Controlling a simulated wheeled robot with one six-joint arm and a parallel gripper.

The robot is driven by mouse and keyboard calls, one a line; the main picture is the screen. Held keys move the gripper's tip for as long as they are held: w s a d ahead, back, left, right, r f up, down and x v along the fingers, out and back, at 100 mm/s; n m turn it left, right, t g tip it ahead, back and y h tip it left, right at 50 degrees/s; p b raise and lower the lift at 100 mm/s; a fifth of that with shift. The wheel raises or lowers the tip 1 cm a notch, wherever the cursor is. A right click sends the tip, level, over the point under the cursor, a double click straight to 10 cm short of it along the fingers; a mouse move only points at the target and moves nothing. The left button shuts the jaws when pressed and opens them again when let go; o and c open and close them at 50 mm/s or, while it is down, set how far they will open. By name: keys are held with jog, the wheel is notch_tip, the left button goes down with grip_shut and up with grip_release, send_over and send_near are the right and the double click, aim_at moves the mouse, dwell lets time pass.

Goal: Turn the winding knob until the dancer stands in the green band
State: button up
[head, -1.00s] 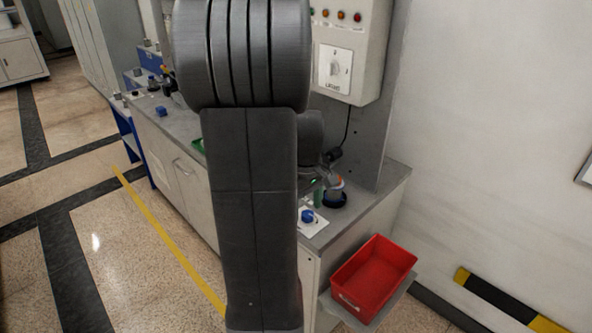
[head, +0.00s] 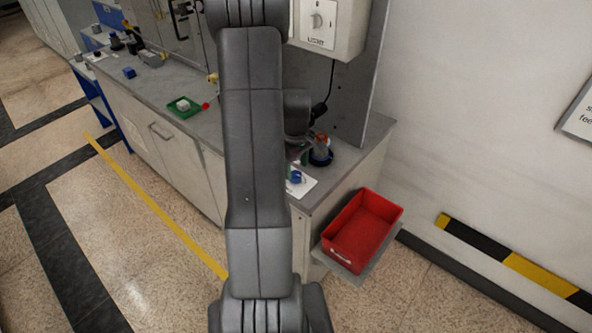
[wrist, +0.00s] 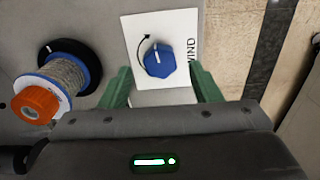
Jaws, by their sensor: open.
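The blue winding knob (wrist: 158,60) sits on a white plate (wrist: 178,18) with a curved arrow and lettering beside it. A white mark shows on top of the knob. In the head view the knob (head: 296,177) is small, on the bench's near corner. My gripper (wrist: 160,70) is open, its green fingers to the left and right of the knob, with gaps visible on both sides. Contact is not seen. A spool of grey thread (wrist: 62,78) with blue flanges and an orange end (wrist: 36,102) stands left of it. I cannot make out the dancer or the green band.
A red bin (head: 362,232) hangs at the bench's end. A green tray (head: 184,107) lies farther along the bench top (head: 150,85). A control box with a light switch (head: 318,24) is above. My arm covers the middle of the head view.

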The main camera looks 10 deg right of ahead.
aim_at(296, 174)
jog(key=shift+f, duration=1.55)
jog(key=c, duration=1)
